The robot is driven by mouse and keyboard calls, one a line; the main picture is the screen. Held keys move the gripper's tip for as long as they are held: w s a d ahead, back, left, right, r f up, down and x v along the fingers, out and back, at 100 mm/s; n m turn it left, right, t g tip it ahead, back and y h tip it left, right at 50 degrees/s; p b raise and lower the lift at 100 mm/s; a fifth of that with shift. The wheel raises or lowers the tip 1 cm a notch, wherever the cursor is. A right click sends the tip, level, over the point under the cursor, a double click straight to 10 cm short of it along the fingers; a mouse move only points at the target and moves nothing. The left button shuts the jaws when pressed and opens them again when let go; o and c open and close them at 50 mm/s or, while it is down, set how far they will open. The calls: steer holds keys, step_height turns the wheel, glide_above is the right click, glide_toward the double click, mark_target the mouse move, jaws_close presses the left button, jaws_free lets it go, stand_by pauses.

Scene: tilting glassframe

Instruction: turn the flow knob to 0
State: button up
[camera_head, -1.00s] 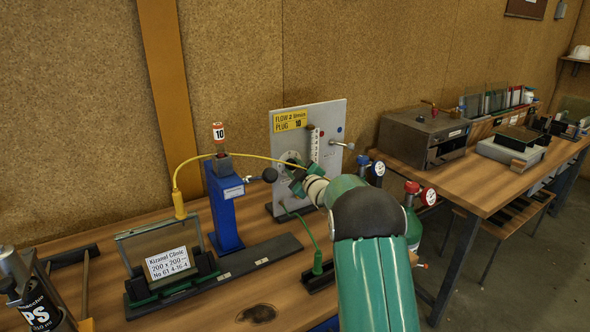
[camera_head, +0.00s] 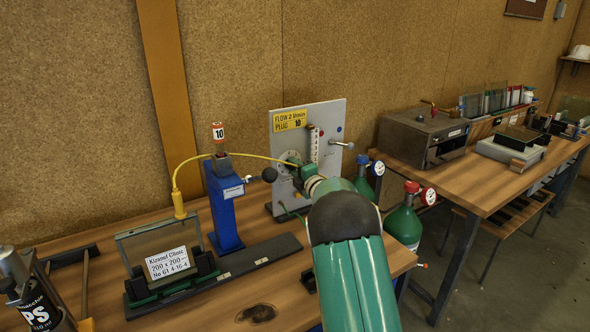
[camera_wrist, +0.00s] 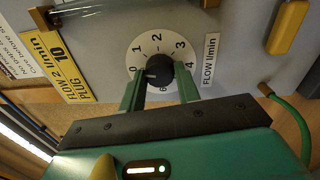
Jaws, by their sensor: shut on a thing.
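The black flow knob (camera_wrist: 159,70) sits at the centre of a round white dial (camera_wrist: 148,47) numbered from 0 upward. My gripper (camera_wrist: 160,73) is shut on the knob, with one green finger on each side. A short pale mark on the knob's face points left, toward the 0 side of the dial; its exact alignment is hard to tell. In the head view the dial (camera_head: 291,158) shows on the upright grey panel (camera_head: 335,120), with my gripper (camera_head: 299,172) in front hiding the knob. A yellow label (camera_head: 290,120) on the panel reads FLOW 2 l/min, PLUG 10.
A blue post (camera_head: 222,205) with a yellow hose (camera_head: 180,165) stands left of the panel. A glass plate in a holder (camera_head: 165,255) is at front left. Green gas bottles (camera_head: 404,222) stand right of my arm. A green hose (camera_wrist: 290,110) runs beside the panel.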

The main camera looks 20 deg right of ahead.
steer(key=shift+n, duration=0.9)
steer(key=o, duration=1)
steer(key=shift+c, duration=0.2)
steer(key=s+d, duration=0.2)
steer(key=s, duration=1.1)
steer(key=shift+s+d+f, duration=0.3)
steer(key=shift+d+f, duration=0.05)
steer(key=shift+f, duration=0.1)
